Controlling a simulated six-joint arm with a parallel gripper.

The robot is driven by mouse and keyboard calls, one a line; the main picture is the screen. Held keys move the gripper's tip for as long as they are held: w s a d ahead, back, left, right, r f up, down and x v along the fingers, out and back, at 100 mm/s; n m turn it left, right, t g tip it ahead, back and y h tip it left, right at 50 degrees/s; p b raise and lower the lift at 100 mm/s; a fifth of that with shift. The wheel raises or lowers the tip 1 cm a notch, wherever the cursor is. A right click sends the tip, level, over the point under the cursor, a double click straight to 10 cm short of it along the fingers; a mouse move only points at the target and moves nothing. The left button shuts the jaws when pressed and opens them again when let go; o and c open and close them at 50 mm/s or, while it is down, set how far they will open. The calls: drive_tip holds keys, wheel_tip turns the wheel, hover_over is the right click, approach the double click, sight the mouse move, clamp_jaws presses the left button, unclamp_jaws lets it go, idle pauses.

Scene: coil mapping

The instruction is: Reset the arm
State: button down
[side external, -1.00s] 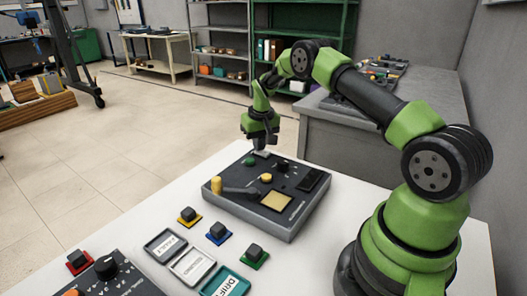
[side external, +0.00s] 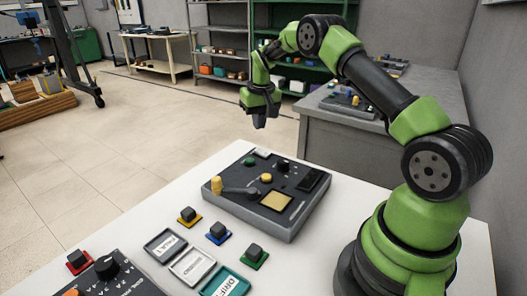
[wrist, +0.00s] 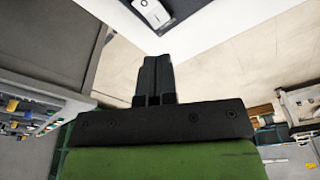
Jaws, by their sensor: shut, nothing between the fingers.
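My gripper (side external: 259,122) hangs in the air above the far edge of the white table, pointing down, with its fingers together and nothing between them. The wrist view shows the two dark fingers (wrist: 153,80) pressed side by side. Below it, apart from the fingers, the dark control box (side external: 232,204) sits on the white table (side external: 130,217). The box has a white button (side external: 262,153) at its far edge, a green knob (side external: 249,161), yellow knobs, a lever and a yellow square panel (side external: 277,201).
Several coloured blocks, such as the green-based one (side external: 254,256), and labelled trays (side external: 192,266) stand at the front. A second dark panel (side external: 118,281) is at the front left. A grey bench (side external: 345,130) stands behind at the right. Air around my gripper is clear.

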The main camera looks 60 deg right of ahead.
drive_tip(key=s+a+r+t, duration=0.1)
drive_tip(key=s+a+r, duration=0.1)
drive_tip(key=a+r, duration=0.3)
drive_tip(key=s+a+r+n+t, duration=0.1)
drive_tip(key=s+a+r, duration=0.1)
drive_tip(key=a+r, duration=0.35)
drive_tip(key=s+a+r+t, duration=0.1)
drive_tip(key=s+a+r, duration=0.15)
drive_tip(key=r, duration=0.45)
drive_tip(key=s+a+t+y, duration=0.1)
drive_tip(key=s+a, duration=0.2)
drive_tip(key=s, duration=0.3)
drive_tip(key=s+a+r+y, duration=0.1)
drive_tip(key=s+a, duration=0.2)
drive_tip(key=s, duration=0.4)
drive_tip(key=s+a+n+t, duration=0.1)
drive_tip(key=s+a, duration=0.3)
drive_tip(key=s, duration=0.2)
drive_tip(key=shift+s+r+t+y, duration=0.2)
drive_tip(key=shift+s+t+y, duration=0.1)
drive_tip(key=shift+y, duration=0.1)
drive_tip(key=shift+w, duration=0.1)
